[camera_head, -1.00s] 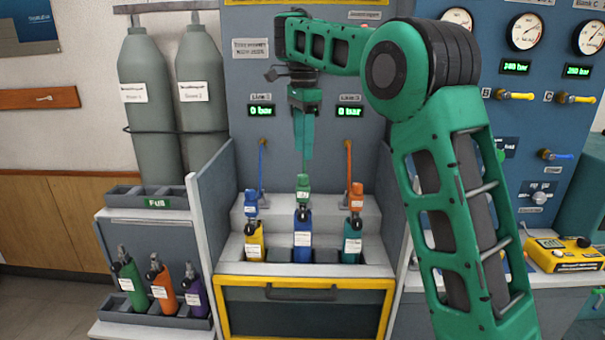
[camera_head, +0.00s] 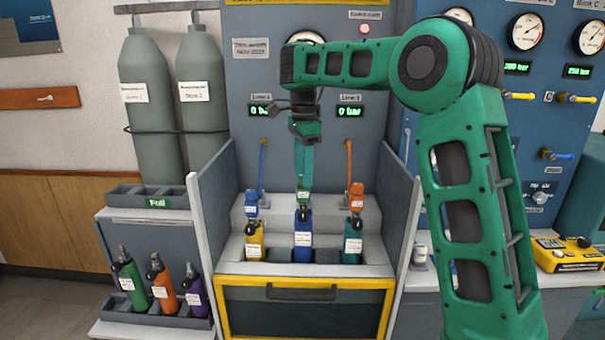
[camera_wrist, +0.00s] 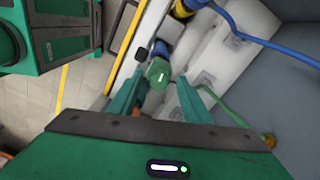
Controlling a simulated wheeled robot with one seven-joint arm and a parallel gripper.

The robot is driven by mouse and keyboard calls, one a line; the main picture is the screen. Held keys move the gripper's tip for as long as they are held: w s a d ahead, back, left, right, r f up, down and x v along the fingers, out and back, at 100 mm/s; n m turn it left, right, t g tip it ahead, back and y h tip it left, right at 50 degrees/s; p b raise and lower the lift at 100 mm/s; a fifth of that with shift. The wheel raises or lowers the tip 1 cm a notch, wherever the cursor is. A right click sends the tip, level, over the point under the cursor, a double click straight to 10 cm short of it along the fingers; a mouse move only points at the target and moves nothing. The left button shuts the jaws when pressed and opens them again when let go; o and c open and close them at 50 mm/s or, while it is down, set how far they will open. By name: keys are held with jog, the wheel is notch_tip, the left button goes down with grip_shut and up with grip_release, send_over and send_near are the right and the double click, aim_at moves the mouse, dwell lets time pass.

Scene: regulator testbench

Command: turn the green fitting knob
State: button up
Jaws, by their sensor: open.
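The green fitting knob (camera_wrist: 158,72) shows in the wrist view as a faceted green cap with a small white mark, joined to the blue bottle below it. In the head view the blue bottle (camera_head: 303,240) stands in the middle of the bench, and the knob (camera_head: 303,197) at its top is mostly hidden by the fingers. My gripper (camera_head: 303,185) points down onto it. In the wrist view my gripper (camera_wrist: 161,80) is open, one finger on each side of the knob. I cannot tell if either finger touches it.
A yellow bottle (camera_head: 254,241) with a blue fitting (camera_head: 251,203) stands left, and a teal bottle (camera_head: 352,241) with an orange fitting (camera_head: 356,196) right. Grey side panels (camera_head: 215,215) close in the bay. A green hose (camera_wrist: 225,105) runs beside the right finger.

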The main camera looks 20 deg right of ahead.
jog(key=c, duration=1.1)
jog(key=shift+o, duration=0.2)
jog(key=shift+n, duration=0.4)
jog(key=n, duration=0.3)
jog(key=shift+n, duration=0.3)
jog(key=n, duration=0.3)
jog(key=shift+n, duration=0.3)
jog(key=n, duration=0.4)
jog(key=shift+n, duration=2.2)
